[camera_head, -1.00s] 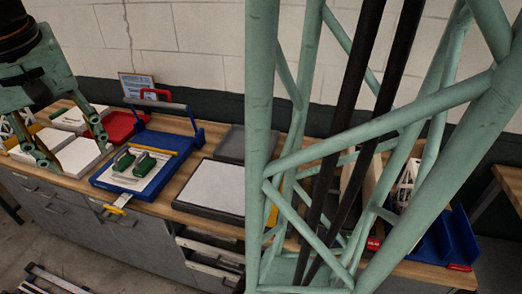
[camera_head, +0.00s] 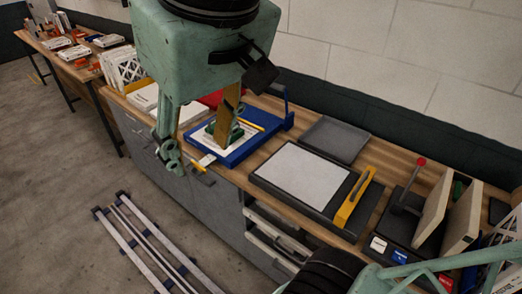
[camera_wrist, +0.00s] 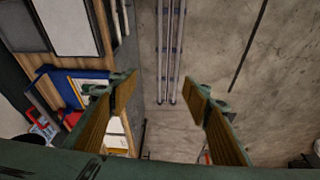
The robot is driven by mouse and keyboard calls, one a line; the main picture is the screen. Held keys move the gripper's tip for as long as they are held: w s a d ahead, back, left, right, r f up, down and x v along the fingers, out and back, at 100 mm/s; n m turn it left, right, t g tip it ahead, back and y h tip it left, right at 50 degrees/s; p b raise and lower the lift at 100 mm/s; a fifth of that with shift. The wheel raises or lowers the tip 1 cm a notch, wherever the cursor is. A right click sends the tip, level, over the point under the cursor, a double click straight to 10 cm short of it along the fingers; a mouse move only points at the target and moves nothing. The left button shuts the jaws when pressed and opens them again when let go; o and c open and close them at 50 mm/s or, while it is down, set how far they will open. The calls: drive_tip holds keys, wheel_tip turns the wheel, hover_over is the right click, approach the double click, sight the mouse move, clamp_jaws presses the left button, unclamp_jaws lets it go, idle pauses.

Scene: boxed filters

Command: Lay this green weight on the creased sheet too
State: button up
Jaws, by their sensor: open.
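Dark green weights (camera_head: 237,133) rest on a white sheet in a blue tray (camera_head: 258,143); my gripper partly hides them in the head view. One green weight (camera_wrist: 88,88) also shows small in the wrist view. Another white sheet (camera_head: 302,173) lies on a dark board to the right; it also shows in the wrist view (camera_wrist: 75,25). I cannot make out creases on either sheet. My gripper (camera_head: 197,148) is open and empty, fingers pointing down, in front of the blue tray in the head view.
A yellow-handled tool (camera_head: 354,199) lies at the right edge of the dark board. A grey tray (camera_head: 335,138) is behind it. A red-knobbed lever and upright boards (camera_head: 445,215) stand farther right. White boxes (camera_head: 145,97) are at the left. Drawers (camera_head: 275,235) stand open below the counter.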

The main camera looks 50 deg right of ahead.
drive_tip(key=shift+n, duration=0.4)
drive_tip(key=s, duration=0.1)
drive_tip(key=s+a+f, duration=0.1)
drive_tip(key=s, duration=0.2)
drive_tip(key=shift+s+a+f, duration=0.1)
drive_tip(key=shift+a+f, duration=0.15)
drive_tip(key=shift+f, duration=0.15)
drive_tip(key=shift+s, duration=0.1)
wheel_tip(320, 180, down, 13)
drive_tip(key=b, duration=1.3)
drive_tip(key=shift+f+b, duration=0.2)
drive_tip(key=shift+b, duration=0.1)
